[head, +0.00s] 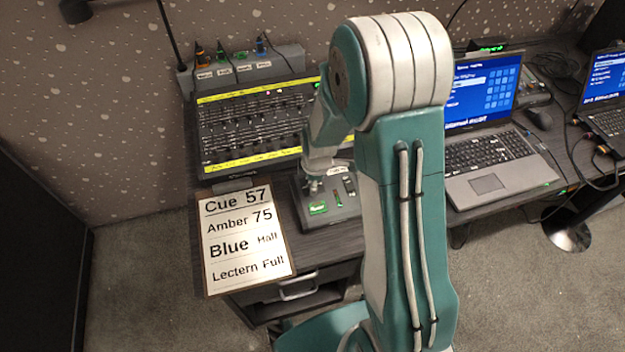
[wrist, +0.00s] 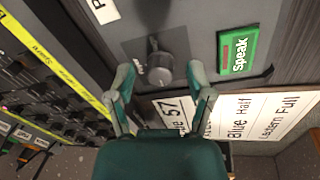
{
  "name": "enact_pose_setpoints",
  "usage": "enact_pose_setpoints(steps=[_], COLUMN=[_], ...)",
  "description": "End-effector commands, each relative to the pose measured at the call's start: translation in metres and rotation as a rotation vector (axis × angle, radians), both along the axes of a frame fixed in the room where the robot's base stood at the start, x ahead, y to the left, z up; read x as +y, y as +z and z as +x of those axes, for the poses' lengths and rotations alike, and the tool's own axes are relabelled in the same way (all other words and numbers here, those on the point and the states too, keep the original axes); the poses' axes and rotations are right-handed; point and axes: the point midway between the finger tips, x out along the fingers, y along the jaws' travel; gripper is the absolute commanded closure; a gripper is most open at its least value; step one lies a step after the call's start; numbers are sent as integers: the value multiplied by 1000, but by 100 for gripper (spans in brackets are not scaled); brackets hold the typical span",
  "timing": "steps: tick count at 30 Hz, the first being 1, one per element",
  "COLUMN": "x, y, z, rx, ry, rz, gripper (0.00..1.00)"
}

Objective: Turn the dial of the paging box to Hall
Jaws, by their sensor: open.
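The paging box (head: 345,208) is a grey box on the desk, partly behind my arm in the head view. It also shows in the wrist view (wrist: 200,18), with a green Speak button (wrist: 237,52) right of its dial. The dial (wrist: 158,66) is a dark grey knob on a darker plate. A small white label beside it is too small to read. My gripper (wrist: 160,74) is open, with one finger on each side of the dial in the wrist view. I cannot tell if the fingers touch it. In the head view my gripper (head: 314,184) is over the box.
A fader desk (head: 250,128) with yellow strips stands left of the box. A laptop (head: 490,165) stands to the right. A drawer (head: 297,292) is below the desk top.

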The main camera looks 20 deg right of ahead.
Motion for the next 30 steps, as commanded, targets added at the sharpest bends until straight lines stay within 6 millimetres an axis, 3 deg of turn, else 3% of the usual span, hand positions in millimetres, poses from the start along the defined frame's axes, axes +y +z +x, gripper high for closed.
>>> enact_pose_setpoints(steps=[18,24,30], x=[-1,-1,-1], y=[100,113,114], z=[-17,-21,-21], rx=[-4,0,1], ry=[0,0,0], rz=[-1,-1,-1], gripper=[32,32,32])
